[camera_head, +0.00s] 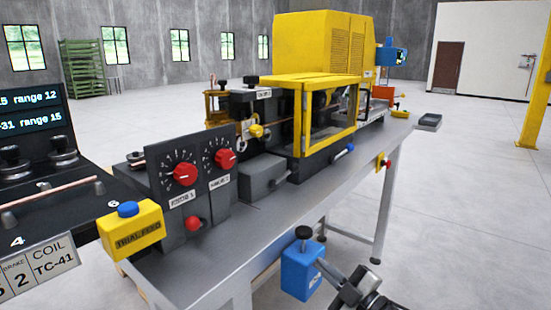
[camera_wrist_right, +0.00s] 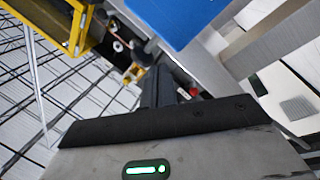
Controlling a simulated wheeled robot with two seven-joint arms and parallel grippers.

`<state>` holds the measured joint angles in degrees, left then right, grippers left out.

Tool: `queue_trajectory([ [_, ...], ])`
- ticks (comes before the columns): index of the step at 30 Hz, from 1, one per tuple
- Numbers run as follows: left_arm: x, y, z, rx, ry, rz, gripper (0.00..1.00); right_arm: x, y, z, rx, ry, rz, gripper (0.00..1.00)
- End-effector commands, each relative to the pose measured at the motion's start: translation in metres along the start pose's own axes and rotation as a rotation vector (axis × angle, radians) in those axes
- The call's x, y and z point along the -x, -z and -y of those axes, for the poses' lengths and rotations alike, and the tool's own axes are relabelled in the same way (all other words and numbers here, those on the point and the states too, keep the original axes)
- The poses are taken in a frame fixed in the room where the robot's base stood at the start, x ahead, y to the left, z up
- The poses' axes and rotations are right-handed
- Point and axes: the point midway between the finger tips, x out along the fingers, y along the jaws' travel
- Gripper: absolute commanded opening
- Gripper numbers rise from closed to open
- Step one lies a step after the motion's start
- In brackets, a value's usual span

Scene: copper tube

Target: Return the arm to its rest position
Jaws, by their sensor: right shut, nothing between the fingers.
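My right arm comes in at the bottom right of the head view, with its dark gripper (camera_head: 362,287) low in front of the bench (camera_head: 262,225). The gripper is beside a blue box with a black knob (camera_head: 302,270) and apart from the machine. In the right wrist view the dark fingers (camera_wrist_right: 163,85) are closed together, with nothing seen between them. A copper tube (camera_head: 60,190) lies across supports on the black unit at the left. My left gripper is not in view.
The bench carries a panel with red knobs (camera_head: 185,174), a yellow box with a blue button (camera_head: 130,228) and a machine with a yellow guard (camera_head: 318,50). A blue surface (camera_wrist_right: 175,18) is close at the top of the right wrist view. Open floor (camera_head: 465,220) is at the right.

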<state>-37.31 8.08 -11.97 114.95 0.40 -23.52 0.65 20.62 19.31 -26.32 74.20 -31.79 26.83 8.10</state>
Motion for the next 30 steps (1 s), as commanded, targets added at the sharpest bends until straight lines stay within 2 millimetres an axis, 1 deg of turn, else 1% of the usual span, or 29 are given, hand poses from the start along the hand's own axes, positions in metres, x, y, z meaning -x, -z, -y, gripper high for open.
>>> queue_trajectory([
  [1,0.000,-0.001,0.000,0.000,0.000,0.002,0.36,0.018,-0.002,0.025,-0.093,-0.026,0.065,0.00],
  [2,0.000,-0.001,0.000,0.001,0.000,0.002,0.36,0.030,-0.003,0.037,-0.148,-0.045,0.111,0.00],
  [3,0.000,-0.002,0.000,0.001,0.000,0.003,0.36,0.047,-0.005,0.053,-0.226,-0.068,0.180,0.00],
  [5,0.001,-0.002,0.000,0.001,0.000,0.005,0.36,0.075,-0.008,0.077,-0.341,-0.096,0.289,0.00],
  [6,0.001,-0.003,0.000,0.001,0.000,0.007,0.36,0.095,-0.008,0.093,-0.417,-0.108,0.364,0.00],
  [8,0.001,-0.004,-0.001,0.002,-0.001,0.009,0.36,0.127,-0.008,0.117,-0.528,-0.120,0.480,0.00],
  [9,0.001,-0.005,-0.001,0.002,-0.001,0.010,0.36,0.149,-0.006,0.131,-0.599,-0.124,0.555,0.00],
  [11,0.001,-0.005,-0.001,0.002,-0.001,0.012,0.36,0.180,0.000,0.152,-0.695,-0.122,0.661,0.00],
  [12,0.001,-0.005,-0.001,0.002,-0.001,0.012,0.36,0.199,0.005,0.164,-0.752,-0.118,0.724,0.00],
  [15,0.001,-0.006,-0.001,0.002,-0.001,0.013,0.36,0.237,0.018,0.186,-0.864,-0.103,0.852,0.00],
  [18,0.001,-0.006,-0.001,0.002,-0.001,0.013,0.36,0.261,0.028,0.199,-0.932,-0.089,0.929,0.00],
  [21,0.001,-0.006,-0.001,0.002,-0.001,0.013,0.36,0.271,0.033,0.204,-0.962,-0.081,0.963,0.00],
  [30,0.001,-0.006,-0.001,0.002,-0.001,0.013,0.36,0.272,0.033,0.205,-0.965,-0.079,0.969,0.00],
])
